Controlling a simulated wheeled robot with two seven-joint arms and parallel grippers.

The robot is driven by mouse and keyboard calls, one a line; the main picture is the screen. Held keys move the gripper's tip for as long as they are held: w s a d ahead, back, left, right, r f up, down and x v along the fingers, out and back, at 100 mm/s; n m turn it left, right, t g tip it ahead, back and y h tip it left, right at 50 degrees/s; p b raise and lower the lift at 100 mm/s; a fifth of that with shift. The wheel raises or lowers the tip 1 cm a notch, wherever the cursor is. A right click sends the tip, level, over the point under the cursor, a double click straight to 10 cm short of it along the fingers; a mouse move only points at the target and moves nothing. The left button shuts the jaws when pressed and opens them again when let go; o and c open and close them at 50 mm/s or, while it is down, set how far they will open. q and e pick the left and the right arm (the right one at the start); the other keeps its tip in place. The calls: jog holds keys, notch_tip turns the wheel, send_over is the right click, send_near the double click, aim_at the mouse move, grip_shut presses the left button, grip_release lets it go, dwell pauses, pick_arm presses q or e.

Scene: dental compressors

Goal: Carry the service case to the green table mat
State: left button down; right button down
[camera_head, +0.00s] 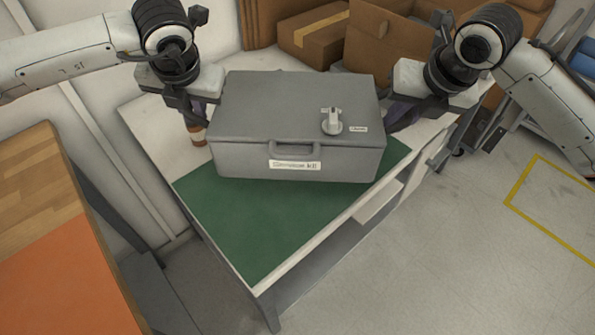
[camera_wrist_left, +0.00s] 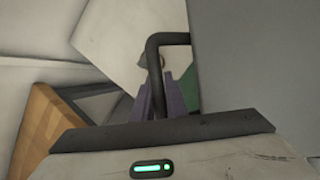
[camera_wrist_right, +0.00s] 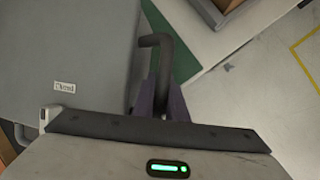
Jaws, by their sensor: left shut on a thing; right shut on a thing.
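The grey service case (camera_head: 290,105) is level, with its labelled front and front handle facing me. It overlaps the far part of the green table mat (camera_head: 250,225) in the head view; I cannot tell whether it touches it. My left gripper (camera_wrist_left: 158,100) is shut on the dark side handle (camera_wrist_left: 153,60) at the case's left end. My right gripper (camera_wrist_right: 160,100) is shut on the other side handle (camera_wrist_right: 160,50) at its right end. The near part of the mat is bare. The case's underside is hidden.
The mat lies on a white table (camera_head: 155,120). A wooden-topped surface with an orange mat (camera_head: 60,275) is at the left. Cardboard boxes (camera_head: 315,35) are behind. Open floor lies at the right.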

pick_arm(q)
jog(key=shift+a+r, duration=0.1)
jog(key=shift+r, duration=0.05)
pick_arm(e)
jog(key=shift+d+r, duration=0.1)
